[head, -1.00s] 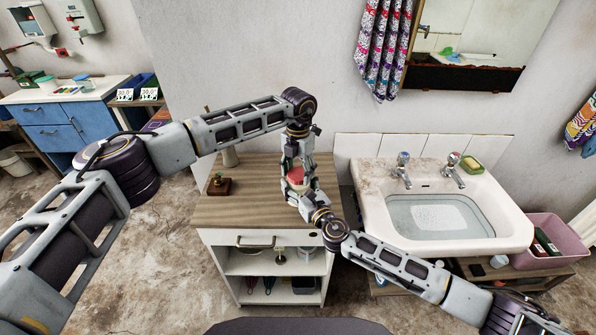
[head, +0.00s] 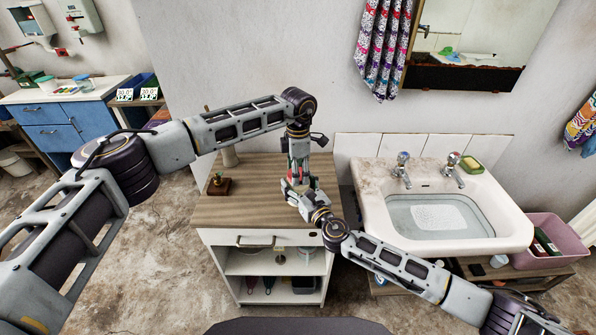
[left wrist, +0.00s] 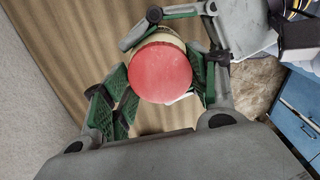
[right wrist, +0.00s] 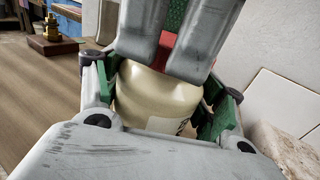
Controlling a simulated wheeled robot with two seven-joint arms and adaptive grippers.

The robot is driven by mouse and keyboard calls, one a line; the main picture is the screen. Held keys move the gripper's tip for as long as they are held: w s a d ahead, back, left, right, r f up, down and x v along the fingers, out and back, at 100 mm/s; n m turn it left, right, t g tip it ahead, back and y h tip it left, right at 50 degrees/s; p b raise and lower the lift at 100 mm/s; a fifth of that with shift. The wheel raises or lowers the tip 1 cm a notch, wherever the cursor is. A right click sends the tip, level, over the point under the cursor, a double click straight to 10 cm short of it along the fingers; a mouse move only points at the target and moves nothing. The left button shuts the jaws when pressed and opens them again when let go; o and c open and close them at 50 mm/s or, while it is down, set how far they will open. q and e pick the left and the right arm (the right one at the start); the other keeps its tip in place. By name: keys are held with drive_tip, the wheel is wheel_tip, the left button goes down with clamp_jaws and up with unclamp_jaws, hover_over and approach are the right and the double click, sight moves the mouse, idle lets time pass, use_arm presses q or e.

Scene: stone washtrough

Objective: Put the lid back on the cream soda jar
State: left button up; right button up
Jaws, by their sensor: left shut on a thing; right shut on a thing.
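The cream soda jar (right wrist: 158,98) is a cream-coloured round jar with part of a label showing in the right wrist view. My right gripper (head: 302,190) is shut on the jar's body above the wooden cabinet top. The red round lid (left wrist: 161,73) sits over the jar's top, between the fingers of my left gripper (head: 298,165), which is shut on it from above. A cream edge of the jar (left wrist: 157,40) shows past the lid in the left wrist view. My left fingers hide most of the lid and the jar's mouth in the right wrist view, so its seating is unclear.
The cabinet top (head: 245,205) is clear in front of the grippers. A small wooden block with a brass fitting (head: 219,185) stands at its left. A white basin (head: 375,200) is to the right, with a pink tub (head: 545,230) beyond it.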

use_arm(q)
drive_tip(key=m, duration=1.3)
drive_tip(key=shift+a, duration=0.1)
drive_tip(key=o, duration=1.1)
drive_tip(key=shift+r, duration=2.25)
drive_tip(key=shift+f, duration=0.1)
drive_tip(key=shift+c, duration=0.2)
